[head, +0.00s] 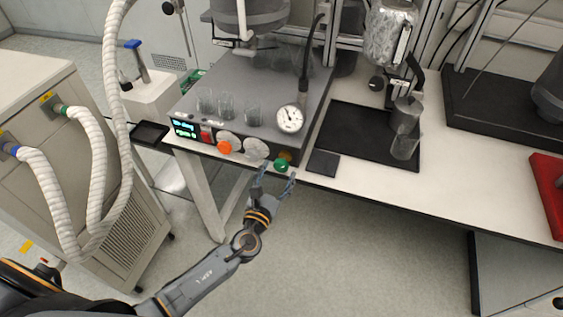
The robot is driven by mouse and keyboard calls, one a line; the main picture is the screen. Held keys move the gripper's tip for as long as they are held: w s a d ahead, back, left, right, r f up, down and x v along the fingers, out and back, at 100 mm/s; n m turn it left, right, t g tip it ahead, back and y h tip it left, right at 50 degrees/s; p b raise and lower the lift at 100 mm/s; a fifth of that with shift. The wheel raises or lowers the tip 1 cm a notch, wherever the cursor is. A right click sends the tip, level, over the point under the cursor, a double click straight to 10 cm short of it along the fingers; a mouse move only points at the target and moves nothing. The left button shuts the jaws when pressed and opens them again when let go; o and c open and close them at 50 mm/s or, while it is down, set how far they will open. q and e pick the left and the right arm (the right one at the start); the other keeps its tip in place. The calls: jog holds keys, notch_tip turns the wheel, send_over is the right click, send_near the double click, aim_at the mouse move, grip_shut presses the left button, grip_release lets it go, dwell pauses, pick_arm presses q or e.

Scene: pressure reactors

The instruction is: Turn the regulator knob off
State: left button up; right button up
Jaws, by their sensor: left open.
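The reactor unit's front panel (241,146) carries several controls. A green knob (281,166) sits at the panel's right end, with a yellow-brown part just behind it. An orange knob (224,147) is further left, beside pale round dials (256,149). I cannot tell from the picture which one is the regulator knob. My left gripper (278,173) is open, its fingertips apart on either side of the green knob; whether they touch it is unclear. My right gripper is not in view.
A pressure gauge (290,119) stands above the panel, and glass beakers (227,105) stand on the unit. A lit display (185,129) is at the panel's left. A black mat (350,132) lies on the bench at right. White hoses (97,170) hang at left.

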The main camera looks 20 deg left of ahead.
aim_at(280, 168)
pick_arm(q)
jog(key=shift+w+d, duration=0.1)
jog(key=shift+w, duration=1.7)
jog(key=c, duration=1.2)
